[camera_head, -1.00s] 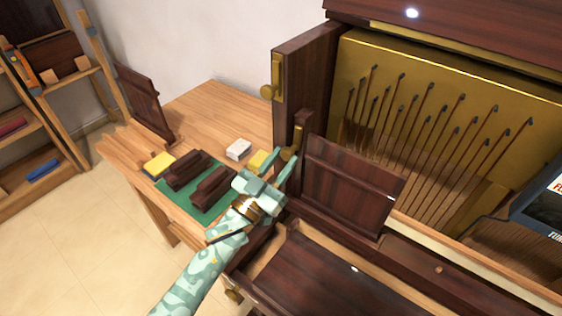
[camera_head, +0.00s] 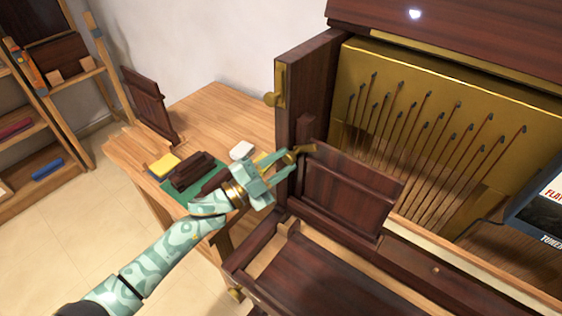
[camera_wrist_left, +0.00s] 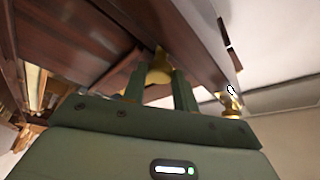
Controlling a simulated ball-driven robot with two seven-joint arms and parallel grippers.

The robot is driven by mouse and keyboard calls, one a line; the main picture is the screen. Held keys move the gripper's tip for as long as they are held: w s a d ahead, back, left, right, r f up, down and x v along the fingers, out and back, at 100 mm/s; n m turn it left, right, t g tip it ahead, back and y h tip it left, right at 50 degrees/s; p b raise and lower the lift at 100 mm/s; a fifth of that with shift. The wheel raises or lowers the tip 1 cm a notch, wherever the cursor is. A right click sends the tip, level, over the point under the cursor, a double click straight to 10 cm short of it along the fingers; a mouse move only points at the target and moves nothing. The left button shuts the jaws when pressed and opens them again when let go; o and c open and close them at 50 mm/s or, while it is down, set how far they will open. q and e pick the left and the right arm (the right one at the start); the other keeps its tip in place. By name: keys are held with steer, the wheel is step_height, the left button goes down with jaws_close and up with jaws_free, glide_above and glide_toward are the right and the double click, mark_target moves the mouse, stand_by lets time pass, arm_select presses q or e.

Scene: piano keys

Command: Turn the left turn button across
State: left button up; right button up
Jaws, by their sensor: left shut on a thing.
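The left turn button (camera_head: 304,148) is a small brass piece on the dark wooden post at the left of the piano opening. Its visible end points right, toward the upper left corner of a dark wooden panel (camera_head: 350,192). I cannot tell whether it overlaps the panel. My left gripper (camera_head: 289,160) is shut on the button, and its fingers hide part of it. In the left wrist view, a brass piece (camera_wrist_left: 158,68) sits between the two fingers of my left gripper (camera_wrist_left: 159,88). My right gripper is not in view.
Another brass fitting (camera_head: 272,98) sticks out from the piano's side above my gripper. A wooden table (camera_head: 222,108) behind my arm carries a green mat, dark blocks, and yellow and white pieces. A dark box (camera_head: 545,215) stands at the right.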

arm_select(q)
steer(key=m, duration=0.2)
steer(key=m+g+p, duration=0.1)
steer(key=m+p, duration=0.1)
steer(key=m, duration=0.1)
steer(key=shift+r+m+g+y, duration=0.25)
steer(key=shift+m+g+y, duration=0.05)
steer(key=shift+g+y, duration=0.1)
steer(key=shift+a+m+y+p, duration=0.1)
steer(key=shift+m+y+p, duration=0.3)
steer(key=shift+m+p, duration=0.35)
steer(key=shift+f+g, duration=0.1)
steer(key=shift+g, duration=0.2)
steer(key=o, duration=1)
steer(key=shift+c, duration=0.2)
steer(key=v, duration=1.6)
steer(key=shift+p, duration=0.3)
